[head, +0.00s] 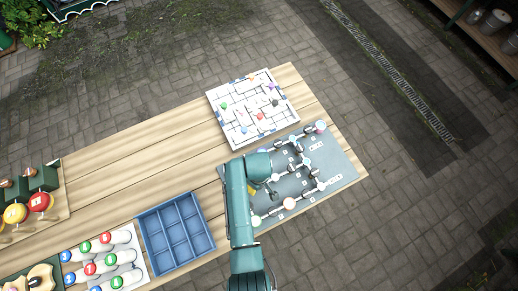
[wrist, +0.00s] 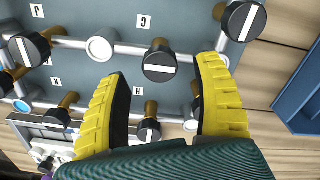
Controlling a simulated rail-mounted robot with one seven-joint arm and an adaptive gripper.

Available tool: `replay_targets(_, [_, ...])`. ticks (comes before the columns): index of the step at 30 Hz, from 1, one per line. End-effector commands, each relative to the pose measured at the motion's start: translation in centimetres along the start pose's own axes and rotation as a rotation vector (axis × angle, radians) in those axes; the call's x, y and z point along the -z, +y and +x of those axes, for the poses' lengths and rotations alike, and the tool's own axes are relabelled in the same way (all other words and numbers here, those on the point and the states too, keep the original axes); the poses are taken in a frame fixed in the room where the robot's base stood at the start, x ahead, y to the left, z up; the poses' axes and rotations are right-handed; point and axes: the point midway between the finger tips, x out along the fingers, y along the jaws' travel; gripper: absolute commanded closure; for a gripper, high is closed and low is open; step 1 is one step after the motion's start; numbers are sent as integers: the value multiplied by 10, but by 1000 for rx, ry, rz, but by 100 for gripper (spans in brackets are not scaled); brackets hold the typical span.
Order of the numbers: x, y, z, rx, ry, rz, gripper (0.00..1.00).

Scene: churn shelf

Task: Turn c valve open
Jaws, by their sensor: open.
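The c valve (wrist: 159,66) is a round black knob with a white bar, on a brass stem at a silver pipe. It sits below the label "C" (wrist: 144,22) in the wrist view. Its white bar lies roughly along the pipe. My gripper (wrist: 163,74) is open, with its two yellow ribbed fingers apart and the knob showing between and beyond their tips. I cannot tell whether they touch it. In the head view my gripper (head: 270,193) is over the grey valve panel (head: 342,166), and my arm hides part of the panel.
Other black knobs stand close by: one at upper right (wrist: 243,20), one at upper left (wrist: 32,48) and one by the label "H" (wrist: 149,130). A blue divided tray (head: 176,232) and a white maze-like board (head: 228,123) share the wooden table.

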Motion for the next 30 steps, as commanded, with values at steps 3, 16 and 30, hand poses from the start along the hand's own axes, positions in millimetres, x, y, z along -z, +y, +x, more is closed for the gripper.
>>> replay_targets(3, [0,0,-32,-4,4,0,33])
replay_targets(16, [-1,0,-91,1,-1,0,33])
replay_targets(30, [0,0,-91,1,-1,0,33])
